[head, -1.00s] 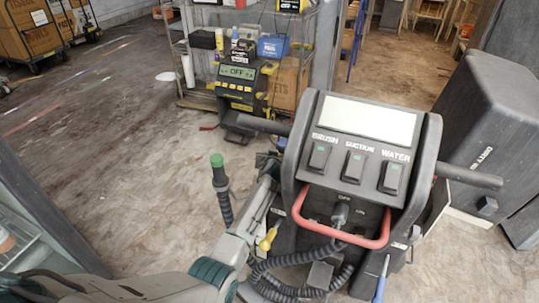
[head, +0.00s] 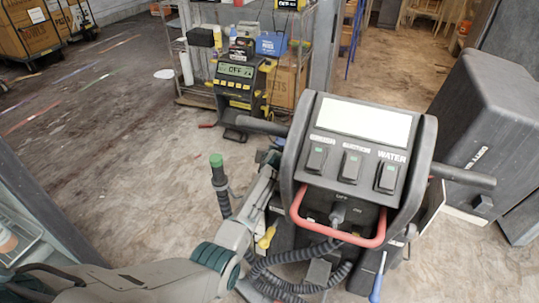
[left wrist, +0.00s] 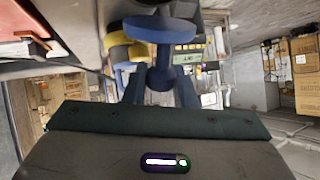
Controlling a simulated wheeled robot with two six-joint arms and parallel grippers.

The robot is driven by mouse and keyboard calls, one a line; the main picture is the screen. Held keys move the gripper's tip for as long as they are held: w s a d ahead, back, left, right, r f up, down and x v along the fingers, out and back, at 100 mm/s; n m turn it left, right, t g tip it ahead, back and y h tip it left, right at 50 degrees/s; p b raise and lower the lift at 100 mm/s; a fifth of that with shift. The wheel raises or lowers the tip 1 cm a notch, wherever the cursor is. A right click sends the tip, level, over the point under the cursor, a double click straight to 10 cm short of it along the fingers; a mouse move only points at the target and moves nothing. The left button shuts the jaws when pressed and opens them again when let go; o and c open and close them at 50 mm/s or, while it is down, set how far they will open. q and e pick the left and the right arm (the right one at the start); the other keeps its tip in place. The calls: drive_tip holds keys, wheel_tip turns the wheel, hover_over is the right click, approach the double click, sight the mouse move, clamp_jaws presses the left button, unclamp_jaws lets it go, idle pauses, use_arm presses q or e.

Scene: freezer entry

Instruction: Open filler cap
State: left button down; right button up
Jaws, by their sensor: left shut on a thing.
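The floor machine's control console (head: 352,170) stands in the middle of the head view, with BRUSH, SUCTION and WATER switches. My left arm reaches in from the left, and my left gripper (head: 268,162) is beside the machine's left side, partly hidden by the console. In the left wrist view, my left gripper (left wrist: 160,88) is shut on a blue cap (left wrist: 160,30), which has a round disc and a narrower stem between the fingers. I cannot tell whether the cap is seated or free. My right gripper is not in view.
A red bar (head: 340,240) and a black coiled hose (head: 290,275) are on the console's near side. A green-topped handle (head: 217,165) stands left of my arm. A shelf rack with a yellow-black device (head: 238,85) is behind. A dark cabinet (head: 480,130) stands right. Open floor lies left.

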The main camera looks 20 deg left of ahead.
use_arm(q)
drive_tip(key=c, duration=1.2)
unclamp_jaws()
drive_tip(key=shift+c, duration=0.2)
